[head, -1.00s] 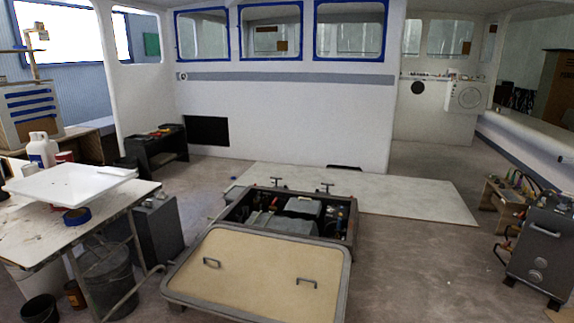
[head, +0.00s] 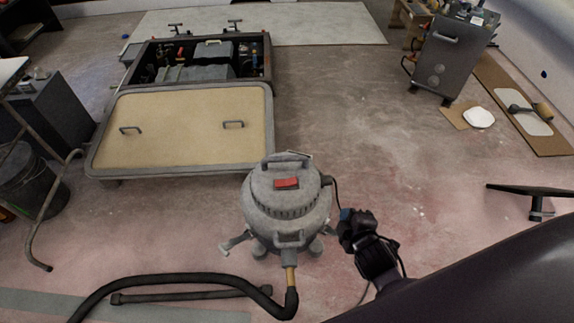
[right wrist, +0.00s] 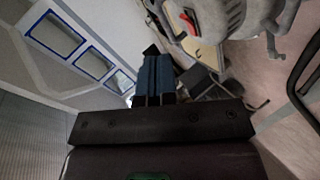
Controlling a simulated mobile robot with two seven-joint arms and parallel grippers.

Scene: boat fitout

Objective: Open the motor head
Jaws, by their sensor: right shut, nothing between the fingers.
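A grey shop vacuum (head: 268,215) stands upright on the floor in the head view. Its domed motor head (head: 285,181) sits on top, with a handle and a red part (head: 287,183) on the front; no gap shows between head and drum. My right gripper (head: 347,217) is just right of the vacuum, shut and empty, apart from it as far as I can tell. In the right wrist view, the shut blue-tipped fingers (right wrist: 153,77) point toward the upper part, with the vacuum (right wrist: 232,16) at the top right edge. My left gripper is not in view.
A black hose (head: 180,280) curves in front of the vacuum, beside a floor tube (head: 180,295). A tan hatch lid (head: 185,145) lies behind left, by an open engine box (head: 200,62). A grey wheeled cabinet (head: 447,60) stands back right. Floor between is mostly clear.

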